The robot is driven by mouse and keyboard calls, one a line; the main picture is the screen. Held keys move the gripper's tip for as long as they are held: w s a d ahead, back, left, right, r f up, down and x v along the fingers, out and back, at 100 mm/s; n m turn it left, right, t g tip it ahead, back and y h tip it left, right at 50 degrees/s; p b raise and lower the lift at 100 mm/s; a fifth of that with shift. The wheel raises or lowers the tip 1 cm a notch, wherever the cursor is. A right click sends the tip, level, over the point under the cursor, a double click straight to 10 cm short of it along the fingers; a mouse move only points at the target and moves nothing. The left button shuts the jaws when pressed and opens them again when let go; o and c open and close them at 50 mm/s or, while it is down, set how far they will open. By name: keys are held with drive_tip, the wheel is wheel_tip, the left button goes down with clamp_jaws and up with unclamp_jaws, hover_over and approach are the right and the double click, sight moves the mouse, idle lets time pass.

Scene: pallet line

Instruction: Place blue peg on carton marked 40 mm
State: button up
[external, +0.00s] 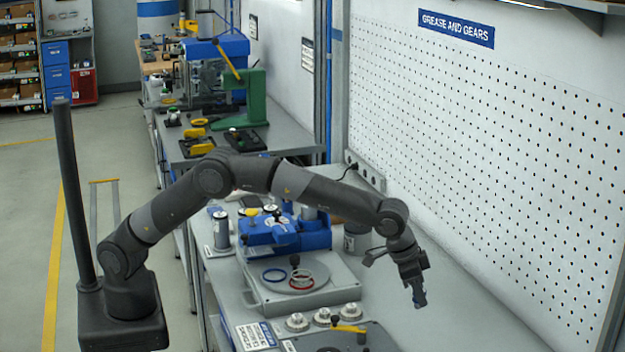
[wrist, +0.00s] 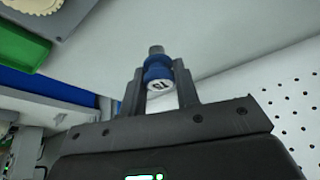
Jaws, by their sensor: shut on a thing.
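My gripper (external: 415,285) is shut on a blue peg (external: 419,299) and holds it above the bare right side of the bench, near the pegboard wall. In the wrist view the blue peg (wrist: 157,68) sits between the two fingers of my gripper (wrist: 161,84). It has a white face with dark marking and a grey end. I cannot make out a carton marked 40 mm in either view.
The bench (external: 450,325) is clear below and right of my gripper. A blue machine (external: 285,233) on a grey base stands to its left. Several round metal parts and a labelled white block (external: 255,336) lie at the front. The pegboard wall (external: 500,130) bounds the right.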

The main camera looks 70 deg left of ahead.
drive_tip(key=w+a+r+n+y, duration=0.1)
drive_tip(key=w+a+n, duration=0.1)
drive_tip(key=a, duration=0.9)
drive_tip(key=w+a+r+n, duration=0.1)
drive_tip(key=w+a+r, duration=0.15)
drive_tip(key=a, duration=0.85)
drive_tip(key=w+a+r+n+y, duration=0.1)
drive_tip(key=w+a+n, duration=0.15)
drive_tip(key=a, duration=0.85)
drive_tip(key=s+a+r+n+y, duration=0.1)
drive_tip(key=s+a+n, duration=0.15)
drive_tip(key=a, duration=1.15)
drive_tip(key=s+a+r+n+y, duration=0.15)
drive_tip(key=s+a, duration=0.25)
drive_tip(key=a, duration=1)
drive_tip(key=shift+n+h, duration=0.35)
drive_tip(key=a+f, duration=0.2)
drive_tip(key=a, duration=0.1)
drive_tip(key=w+a+f, duration=0.1)
drive_tip(key=a+f, duration=0.1)
drive_tip(key=a, duration=0.2)
drive_tip(key=w+a+f, duration=0.1)
drive_tip(key=a+f, duration=0.1)
drive_tip(key=a, duration=0.1)
drive_tip(key=shift+a+f, duration=0.2)
drive_tip(key=shift+a, duration=0.2)
drive_tip(key=shift+w+a+f, duration=0.15)
drive_tip(key=shift+a+f, duration=0.1)
drive_tip(key=shift+a, duration=0.05)
drive_tip(key=shift+f, duration=1.9)
